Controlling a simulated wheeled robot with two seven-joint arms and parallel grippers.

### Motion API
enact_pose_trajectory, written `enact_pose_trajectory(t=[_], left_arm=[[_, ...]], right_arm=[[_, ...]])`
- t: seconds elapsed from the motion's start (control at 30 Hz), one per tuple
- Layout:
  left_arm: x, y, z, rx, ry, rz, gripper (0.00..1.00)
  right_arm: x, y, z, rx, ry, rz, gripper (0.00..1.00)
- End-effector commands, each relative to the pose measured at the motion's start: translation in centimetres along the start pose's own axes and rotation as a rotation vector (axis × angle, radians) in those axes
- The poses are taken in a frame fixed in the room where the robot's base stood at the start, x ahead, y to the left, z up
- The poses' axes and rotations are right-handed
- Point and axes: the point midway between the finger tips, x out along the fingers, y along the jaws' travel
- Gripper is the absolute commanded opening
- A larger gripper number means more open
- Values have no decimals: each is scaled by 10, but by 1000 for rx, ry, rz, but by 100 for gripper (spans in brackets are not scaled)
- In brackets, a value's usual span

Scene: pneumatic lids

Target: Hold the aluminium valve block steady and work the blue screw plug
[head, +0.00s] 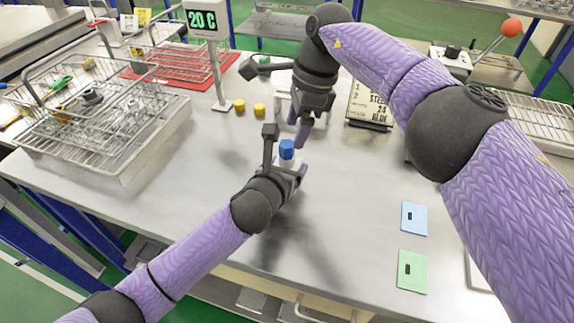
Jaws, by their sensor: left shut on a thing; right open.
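The blue screw plug (287,148) sits on top of the aluminium valve block (288,163), a small pale piece near the middle of the table. My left gripper (285,152) is shut on the block, with one finger on each side, and hides most of it. The plug shows above the fingers; I cannot tell how far it is screwed in. My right gripper (277,101) is open and empty, behind and above the plug, its fingers spread wide. It does not appear to touch the plug.
Two yellow caps (259,109) stand behind on the steel table (180,210), by a display post (222,85) reading 20 C. A wire basket of parts (100,125) is at left. A lettered sign (370,108) stands at back right. Blue (414,219) and green cards (412,271) lie at front right.

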Motion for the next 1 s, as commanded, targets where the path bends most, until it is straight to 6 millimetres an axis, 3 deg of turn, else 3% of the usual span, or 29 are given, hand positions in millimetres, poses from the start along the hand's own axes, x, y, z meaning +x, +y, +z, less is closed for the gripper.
enact_pose_trajectory(t=[0.1, 0.3, 1.0], left_arm=[[0, 0, 0, 0, 1, 0, 0], [0, 0, 0, 0, 1, 0, 0], [0, 0, 0, 0, 1, 0, 0]], right_arm=[[22, 0, 1, -1, -1, 2, 76], [42, 0, 0, 0, -1, -1, 76], [46, 0, -4, -1, -2, -2, 76]])
